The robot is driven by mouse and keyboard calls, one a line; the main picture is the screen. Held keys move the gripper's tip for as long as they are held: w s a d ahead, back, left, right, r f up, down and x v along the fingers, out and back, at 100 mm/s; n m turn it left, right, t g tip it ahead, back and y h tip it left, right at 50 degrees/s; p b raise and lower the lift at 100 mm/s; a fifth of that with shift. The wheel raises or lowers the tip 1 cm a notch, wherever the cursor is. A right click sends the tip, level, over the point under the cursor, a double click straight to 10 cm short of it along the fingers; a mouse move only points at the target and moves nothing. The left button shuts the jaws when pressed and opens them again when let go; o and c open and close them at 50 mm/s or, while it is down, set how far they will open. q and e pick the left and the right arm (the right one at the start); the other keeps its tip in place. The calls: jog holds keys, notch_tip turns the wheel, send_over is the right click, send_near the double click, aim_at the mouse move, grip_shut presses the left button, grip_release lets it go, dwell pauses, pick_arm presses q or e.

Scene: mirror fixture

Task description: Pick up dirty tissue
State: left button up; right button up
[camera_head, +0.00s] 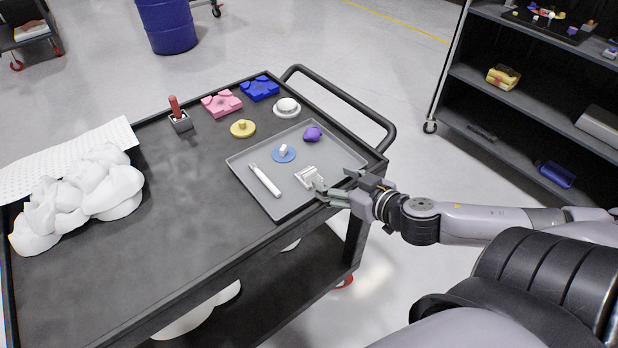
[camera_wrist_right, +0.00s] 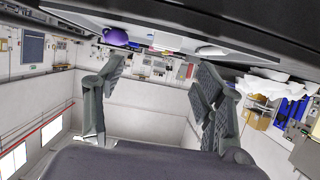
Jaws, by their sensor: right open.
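A grey tray (camera_head: 240,172) lies on the black cart top. It holds a purple crumpled lump (camera_head: 312,133), a white stick-shaped item (camera_head: 264,180), a blue disc with a small white piece (camera_head: 283,153) and a small white item (camera_head: 308,177). The purple lump also shows in the right wrist view (camera_wrist_right: 115,37). A big white crumpled heap (camera_head: 85,195) lies at the cart's left. I cannot tell which is the dirty tissue. My right gripper (camera_head: 334,184) is open at the tray's right edge, close to the small white item. Its fingers (camera_wrist_right: 160,88) are apart and empty. My left gripper is out of view.
On the black cart (camera_head: 185,235), pink (camera_head: 222,103) and blue blocks (camera_head: 260,88), a red-handled tool (camera_head: 179,115), a yellow disc (camera_head: 243,128) and a white round part (camera_head: 287,107) stand behind the tray. A shelf rack (camera_head: 520,105) stands right. The cart's middle is clear.

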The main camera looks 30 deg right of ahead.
aim_at(311, 172)
jog(key=shift+x, duration=1.55)
jog(key=shift+a+x, duration=0.15)
jog(key=shift+x, duration=1.2)
jog(key=shift+a+x, duration=0.15)
jog(key=shift+x, duration=1.25)
jog(key=shift+s, duration=0.1)
jog(key=shift+c, duration=0.2)
jog(key=c, duration=0.8)
